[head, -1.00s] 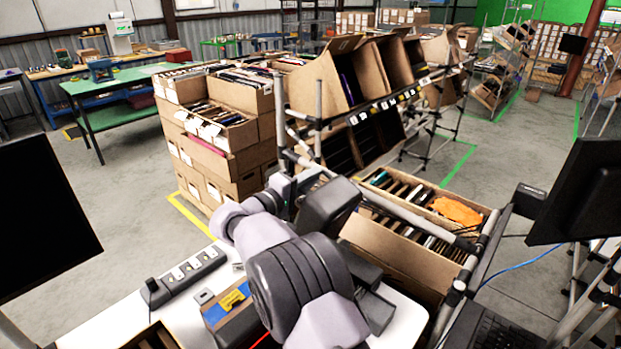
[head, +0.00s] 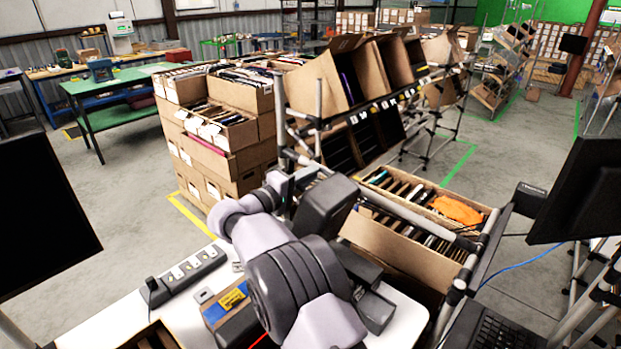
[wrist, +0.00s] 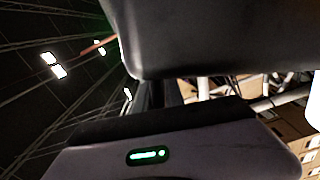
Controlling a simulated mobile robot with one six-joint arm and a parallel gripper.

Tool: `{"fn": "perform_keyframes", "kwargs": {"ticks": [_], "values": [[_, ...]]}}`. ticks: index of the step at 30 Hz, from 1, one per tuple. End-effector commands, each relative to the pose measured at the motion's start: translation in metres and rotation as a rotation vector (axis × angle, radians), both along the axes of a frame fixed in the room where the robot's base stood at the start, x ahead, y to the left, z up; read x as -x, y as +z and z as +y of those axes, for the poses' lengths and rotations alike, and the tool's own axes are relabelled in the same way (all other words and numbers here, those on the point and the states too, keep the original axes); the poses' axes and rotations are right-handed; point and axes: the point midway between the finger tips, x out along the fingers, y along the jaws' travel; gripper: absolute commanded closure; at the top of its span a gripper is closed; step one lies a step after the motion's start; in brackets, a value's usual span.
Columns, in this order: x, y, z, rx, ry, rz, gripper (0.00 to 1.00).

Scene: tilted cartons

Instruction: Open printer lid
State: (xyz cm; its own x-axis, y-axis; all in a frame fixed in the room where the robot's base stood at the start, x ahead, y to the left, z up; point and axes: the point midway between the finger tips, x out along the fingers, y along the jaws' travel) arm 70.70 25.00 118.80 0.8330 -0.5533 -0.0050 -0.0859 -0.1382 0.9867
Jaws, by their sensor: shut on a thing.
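The printer's black body (head: 374,312) stands on the white table, partly hidden behind my arm. A dark, boxy part that looks like its lid (head: 325,205) is raised and tilted above the body; the hinge is hidden. My gripper (head: 284,186) is at the left side of this dark part, shut on it, though the fingertips are hard to make out. In the wrist view the dark, rounded part (wrist: 225,38) fills the top, close to the pale housing with a green light.
A power strip (head: 185,275) and a small blue-and-yellow box (head: 228,303) lie on the white table (head: 110,325). A carton of files (head: 400,248) stands behind right on a tube rack. Black monitors flank both sides.

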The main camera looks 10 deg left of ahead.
Motion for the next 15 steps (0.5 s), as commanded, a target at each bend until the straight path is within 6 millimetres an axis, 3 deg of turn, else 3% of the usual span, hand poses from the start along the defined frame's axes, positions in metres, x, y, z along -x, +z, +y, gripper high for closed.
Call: {"fn": "perform_keyframes", "kwargs": {"ticks": [6,15], "values": [[-0.015,0.001,0.021,0.056,0.001,0.031,1.00],[-0.016,0.000,0.024,0.074,0.003,0.043,1.00]]}}
